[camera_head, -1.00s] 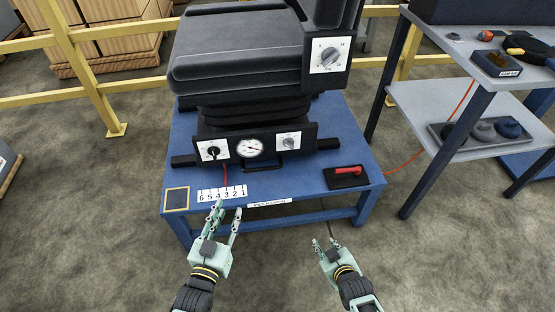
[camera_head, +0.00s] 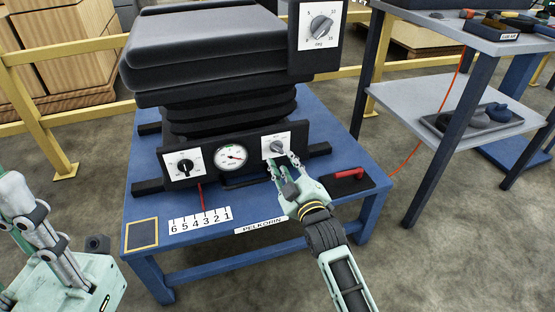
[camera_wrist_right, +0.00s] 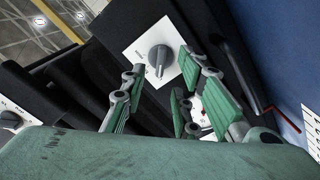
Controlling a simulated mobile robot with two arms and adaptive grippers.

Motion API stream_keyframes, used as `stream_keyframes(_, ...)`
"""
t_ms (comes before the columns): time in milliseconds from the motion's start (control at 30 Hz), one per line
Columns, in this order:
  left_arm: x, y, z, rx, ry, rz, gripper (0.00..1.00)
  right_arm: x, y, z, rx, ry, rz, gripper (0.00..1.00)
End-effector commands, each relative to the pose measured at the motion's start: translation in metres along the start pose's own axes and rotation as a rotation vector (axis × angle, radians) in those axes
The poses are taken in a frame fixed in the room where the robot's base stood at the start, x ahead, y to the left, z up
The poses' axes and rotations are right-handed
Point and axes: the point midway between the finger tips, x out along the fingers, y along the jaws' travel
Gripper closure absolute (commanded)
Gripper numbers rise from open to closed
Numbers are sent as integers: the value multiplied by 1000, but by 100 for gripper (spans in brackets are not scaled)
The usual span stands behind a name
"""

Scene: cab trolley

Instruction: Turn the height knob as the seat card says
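The black seat's front panel (camera_head: 250,153) carries a black knob on a white plate (camera_head: 184,166) at left, a round gauge (camera_head: 232,156) and a grey knob (camera_head: 277,147) at right. Which one sets height is too small to read. My right gripper (camera_head: 284,166) is open at the right grey knob. In the right wrist view this knob (camera_wrist_right: 159,57) shows just past the spread fingertips (camera_wrist_right: 170,85), with no clear grip on it. My left gripper (camera_head: 35,225) hangs at the left edge; its opening is unclear. I cannot make out a seat card.
The blue table (camera_head: 180,255) bears a number strip (camera_head: 200,219), a PELKORIN label (camera_head: 261,225), a yellow-edged dark square (camera_head: 141,234) and a red handle (camera_head: 347,174). A grey shelf trolley (camera_head: 420,95) stands right.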

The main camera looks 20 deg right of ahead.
Motion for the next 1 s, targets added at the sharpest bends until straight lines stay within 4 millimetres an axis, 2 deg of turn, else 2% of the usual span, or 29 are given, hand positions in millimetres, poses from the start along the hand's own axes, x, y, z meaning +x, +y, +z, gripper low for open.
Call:
stream_keyframes(100,0,1,1,4,29,11,69,21,-2,2,0,1,2,72)
stream_keyframes(300,7,2,1,8,57,24,69,44,-2,2,2,0,1,72)
stream_keyframes(667,10,2,1,9,62,27,69,48,-1,1,2,-1,-1,72)
stream_keyframes(1000,10,2,1,9,62,27,69,48,-1,1,1,-1,-1,100)
